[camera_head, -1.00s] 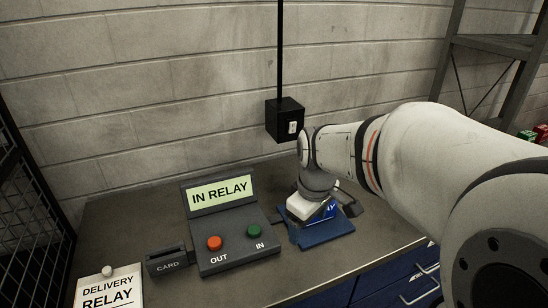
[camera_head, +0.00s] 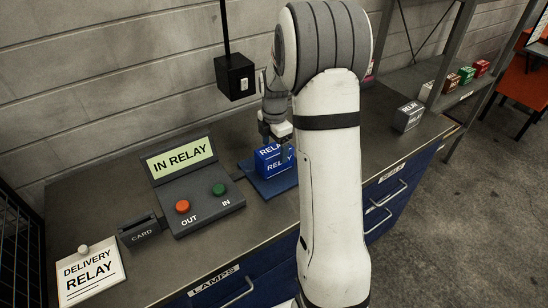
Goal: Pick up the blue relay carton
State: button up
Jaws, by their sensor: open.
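The blue relay carton (camera_head: 272,163), with white RELAY lettering, stands on a flat blue mat (camera_head: 282,183) on the workbench, right of the console. My gripper (camera_head: 274,138) is open and sits just above the carton, pointing down. My arm hides part of the mat's right side. I cannot tell whether the fingers touch the carton or reach down beside it.
Left of the mat stands the console (camera_head: 198,190) with an IN RELAY screen, a red and a green button. A card reader (camera_head: 138,231) and a DELIVERY RELAY sign (camera_head: 90,275) are further left. A grey-white relay carton (camera_head: 408,116) stands right; a shelf (camera_head: 455,97) holds several small boxes.

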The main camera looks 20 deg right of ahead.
notch_tip(320, 180, down, 4)
jog(key=shift+f+p, duration=0.15)
jog(key=shift+p, duration=0.3)
jog(key=shift+c, duration=0.2)
jog(key=c, duration=1.2)
